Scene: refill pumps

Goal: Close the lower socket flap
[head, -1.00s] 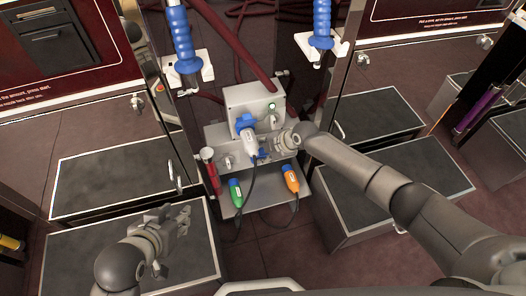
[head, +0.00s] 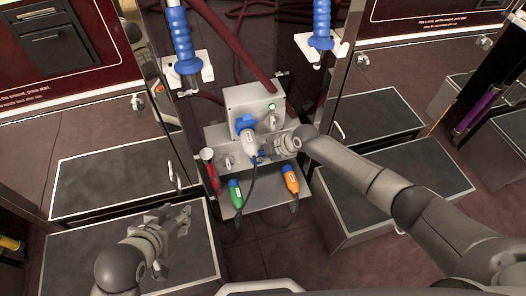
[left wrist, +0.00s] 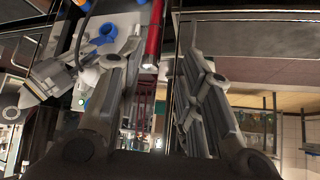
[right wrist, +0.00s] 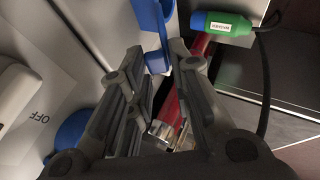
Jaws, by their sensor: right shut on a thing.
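The lower socket's blue flap (head: 263,157) shows only in part in the head view, below the white plug (head: 249,140) that sits at the blue upper socket (head: 244,122). In the right wrist view a blue flap-like piece (right wrist: 148,22) reaches down between my fingers. My right gripper (head: 268,151) is at the lower socket and shut on this flap; its fingers (right wrist: 157,75) also show in the right wrist view. The lower socket opening is hidden in the head view. My left gripper (head: 186,217) is open and empty, low on the left, away from the panel.
The grey panel box (head: 233,97) stands above a tray (head: 258,197) with a green connector (head: 235,192) and an orange connector (head: 291,178). A red cylinder (head: 211,172) is at the panel's left. Blue pump handles (head: 181,38) hang on both sides.

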